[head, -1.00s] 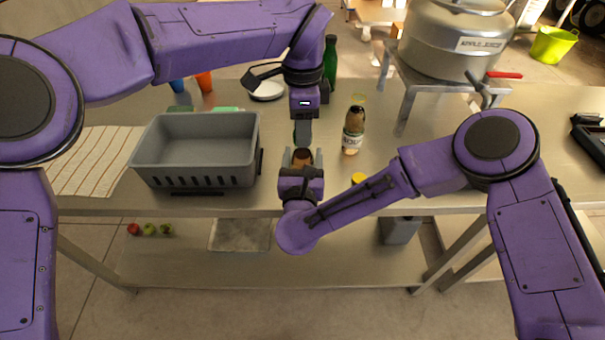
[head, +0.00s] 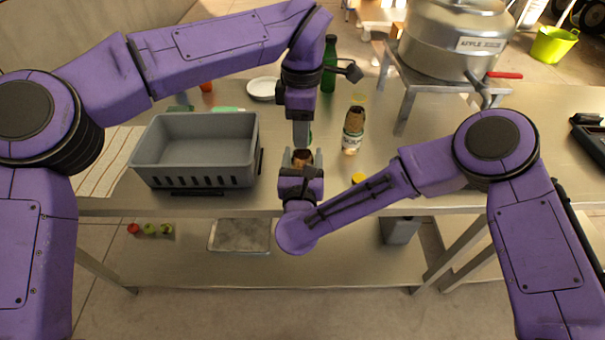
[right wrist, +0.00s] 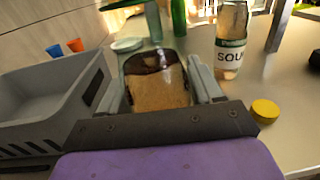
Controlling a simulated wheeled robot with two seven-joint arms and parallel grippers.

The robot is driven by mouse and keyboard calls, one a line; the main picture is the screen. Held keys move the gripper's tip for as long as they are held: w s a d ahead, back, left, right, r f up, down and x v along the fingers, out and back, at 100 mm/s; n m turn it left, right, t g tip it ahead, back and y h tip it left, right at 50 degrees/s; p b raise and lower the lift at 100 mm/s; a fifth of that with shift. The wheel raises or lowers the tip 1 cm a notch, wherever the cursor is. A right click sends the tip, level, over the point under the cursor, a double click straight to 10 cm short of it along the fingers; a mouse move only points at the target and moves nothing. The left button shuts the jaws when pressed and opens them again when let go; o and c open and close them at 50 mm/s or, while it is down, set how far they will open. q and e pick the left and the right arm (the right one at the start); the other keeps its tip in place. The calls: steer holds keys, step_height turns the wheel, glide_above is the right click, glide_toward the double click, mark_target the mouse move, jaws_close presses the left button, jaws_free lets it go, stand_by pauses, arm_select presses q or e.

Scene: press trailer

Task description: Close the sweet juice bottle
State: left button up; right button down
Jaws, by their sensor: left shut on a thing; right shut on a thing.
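My right gripper (head: 300,160) is shut on an upright brown bottle (right wrist: 158,85) at the table's front edge. Its label does not show, so I cannot read whether it is the sweet juice; its top is hard to make out. My left gripper (head: 301,143) points straight down just above and behind that bottle. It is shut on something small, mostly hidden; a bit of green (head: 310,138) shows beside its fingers. I cannot tell whether it touches the bottle. A yellow cap (right wrist: 265,110) lies on the table to the right.
A second bottle (head: 353,130), labelled "SOU...", stands right of the held one. A grey crate (head: 196,178) is close on the left. A green bottle (head: 329,65) and white plates (head: 263,88) stand behind. A large pot (head: 453,40) sits on a stand at the back right.

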arm_select(q)
steer(key=m, duration=0.4)
steer(key=o, duration=1.3)
steer(key=shift+c, duration=0.2)
step_height(320, 180, up, 12)
arm_select(e)
steer(key=shift+c, duration=0.5)
jaws_free()
